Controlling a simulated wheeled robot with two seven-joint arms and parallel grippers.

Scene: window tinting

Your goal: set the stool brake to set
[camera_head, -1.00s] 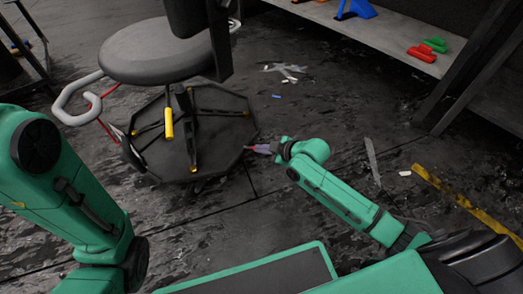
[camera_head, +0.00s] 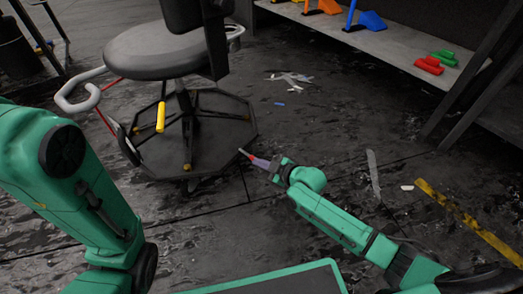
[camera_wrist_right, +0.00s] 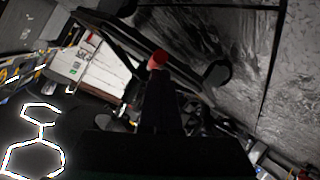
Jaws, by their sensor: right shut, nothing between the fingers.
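The stool (camera_head: 155,52) stands at upper left in the head view, with a round grey seat and a dark backrest. Its dark octagonal base (camera_head: 225,140) lies low over the floor. A yellow handle (camera_head: 161,117) hangs under the seat; I cannot tell whether it is the brake or how the brake is set. My right gripper (camera_head: 246,155) is shut and empty, its reddish tip close to the base's right front edge; contact cannot be told. The right wrist view shows the red tip (camera_wrist_right: 157,60) against dark stool parts. My left arm enters from the left; its gripper is out of view.
A grey shelf (camera_head: 400,45) at upper right holds blue, orange, red and green items. Pale scraps (camera_head: 290,78) and yellow tape (camera_head: 468,222) lie on the floor. A grey looped rail (camera_head: 75,95) is beside the stool. Floor right of the stool is mostly open.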

